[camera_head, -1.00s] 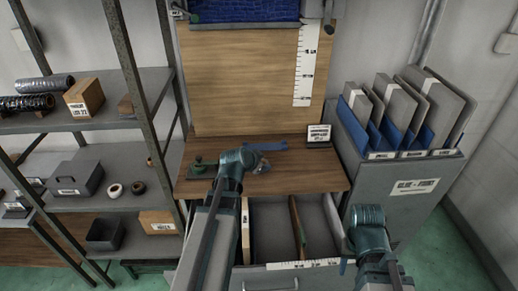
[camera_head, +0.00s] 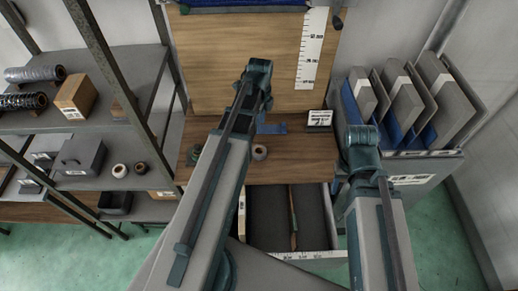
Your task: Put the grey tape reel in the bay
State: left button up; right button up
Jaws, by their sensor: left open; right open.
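A small grey-white reel (camera_head: 260,152) lies on the wooden worktop (camera_head: 290,170), just right of my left arm. Its exact shade is hard to tell. My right arm rises at the right of the drawer. The jaws of both grippers are hidden behind the arms.
A blue item (camera_head: 272,128) and a small sign (camera_head: 319,118) stand at the worktop's back. A file cabinet (camera_head: 412,180) with upright grey panels is at the right. Left shelves hold dark rolls (camera_head: 35,73), a cardboard box (camera_head: 76,96), a grey case (camera_head: 82,156) and two small rolls (camera_head: 119,170).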

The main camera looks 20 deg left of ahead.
pick_arm(q)
jog(key=b, duration=0.8)
send_over(260, 147)
notch_tip(260, 147, down, 9)
jog(key=shift+r, duration=0.2)
jog(key=f+b, duration=0.5)
jog(key=shift+w+d+f, duration=0.1)
jog(key=shift+w+d, duration=0.05)
jog(key=shift+w, duration=0.05)
grip_shut()
